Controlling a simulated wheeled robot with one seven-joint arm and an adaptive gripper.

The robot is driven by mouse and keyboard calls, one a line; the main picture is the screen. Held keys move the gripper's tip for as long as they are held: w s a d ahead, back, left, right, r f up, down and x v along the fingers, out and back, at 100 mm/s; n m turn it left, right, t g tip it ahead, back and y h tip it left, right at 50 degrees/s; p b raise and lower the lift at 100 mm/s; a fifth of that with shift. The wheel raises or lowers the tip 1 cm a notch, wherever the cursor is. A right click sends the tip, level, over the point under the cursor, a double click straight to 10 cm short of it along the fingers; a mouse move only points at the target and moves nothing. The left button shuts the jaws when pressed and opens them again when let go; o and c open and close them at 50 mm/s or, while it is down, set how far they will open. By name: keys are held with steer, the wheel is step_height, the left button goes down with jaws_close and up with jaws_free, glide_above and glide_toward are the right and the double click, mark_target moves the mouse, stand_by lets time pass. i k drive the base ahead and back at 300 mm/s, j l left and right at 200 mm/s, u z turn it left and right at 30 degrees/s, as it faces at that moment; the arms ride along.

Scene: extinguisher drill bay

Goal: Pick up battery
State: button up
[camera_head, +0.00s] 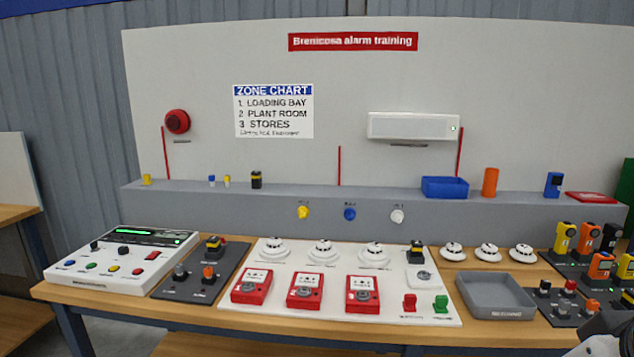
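No label marks a battery, so I cannot tell for certain which thing it is. A small black block with a yellow band (256,180) stands upright on the grey ledge and looks most like one. A similar black and yellow piece (214,246) sits on the dark panel, and another (416,252) stands at the back right of the white board. My gripper's fingers do not show. A dark and pale rounded shape at the bottom right corner may be part of my arm.
The wooden bench holds a white alarm panel (125,262), red call points (305,291), white detectors (322,252) and a grey tray (494,296), which looks empty. Yellow and orange handheld units (563,238) crowd the right end. A blue bin (444,187) stands on the ledge.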

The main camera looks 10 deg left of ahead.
mark_target(256, 176)
steer(key=z, duration=1.35)
steer(key=u, duration=2.1)
steer(key=i+j+z, duration=0.15)
steer(key=i+j, duration=0.25)
